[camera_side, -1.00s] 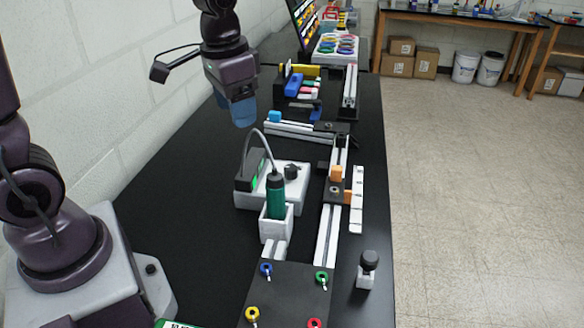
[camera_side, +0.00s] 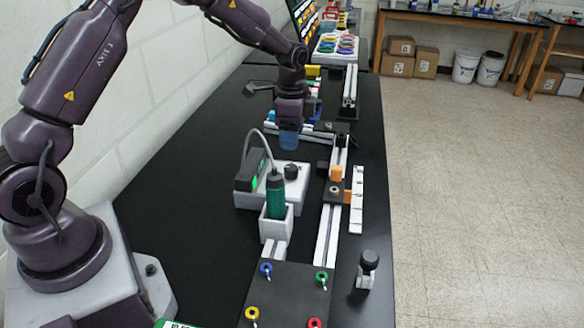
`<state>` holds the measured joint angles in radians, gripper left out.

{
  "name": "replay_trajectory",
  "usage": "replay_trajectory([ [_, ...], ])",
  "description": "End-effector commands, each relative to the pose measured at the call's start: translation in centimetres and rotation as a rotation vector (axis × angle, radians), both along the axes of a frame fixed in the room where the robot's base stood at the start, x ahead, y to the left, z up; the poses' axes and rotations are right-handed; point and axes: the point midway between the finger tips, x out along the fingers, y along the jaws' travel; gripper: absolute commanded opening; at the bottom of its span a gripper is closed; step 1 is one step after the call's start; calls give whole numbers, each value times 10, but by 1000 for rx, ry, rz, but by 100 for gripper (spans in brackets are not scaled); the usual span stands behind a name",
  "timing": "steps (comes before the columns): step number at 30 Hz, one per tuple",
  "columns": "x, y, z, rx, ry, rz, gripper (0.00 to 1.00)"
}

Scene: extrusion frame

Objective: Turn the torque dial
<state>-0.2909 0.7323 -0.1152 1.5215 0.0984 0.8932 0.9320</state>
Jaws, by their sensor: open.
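The torque dial is a small black knob (camera_side: 291,171) on top of a white control box (camera_side: 246,200) left of the extrusion rail. The green screwdriver (camera_side: 276,196) stands upright in a white holder (camera_side: 276,225) in front of the box, with a grey cable looping up from it. My gripper (camera_side: 288,141), with blue translucent fingers, points down above and just behind the dial in the picture, apart from it. It is open and I see nothing between its fingers.
Aluminium rails (camera_side: 327,235) with orange blocks (camera_side: 336,173) run along the right side. A black plate with coloured rings (camera_side: 287,296) is in front, and a black-capped knob (camera_side: 369,260) stands to its right. The black table left of the box is clear.

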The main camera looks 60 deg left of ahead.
Motion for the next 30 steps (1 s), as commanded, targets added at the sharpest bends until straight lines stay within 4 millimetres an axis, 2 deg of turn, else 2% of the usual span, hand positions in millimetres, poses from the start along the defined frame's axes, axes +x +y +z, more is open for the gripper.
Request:
replay_trajectory([
  [1, -1, 0, -12, -1, 6, 0, 61],
  [6, -1, 0, -49, -1, 6, 0, 61],
  [13, 0, 0, -85, 0, 3, 1, 61],
  [18, 0, 0, -97, 1, 1, 2, 61],
  [27, 0, 0, -98, 1, -1, 2, 61],
  [30, 0, 0, -98, 0, 0, 2, 38],
])
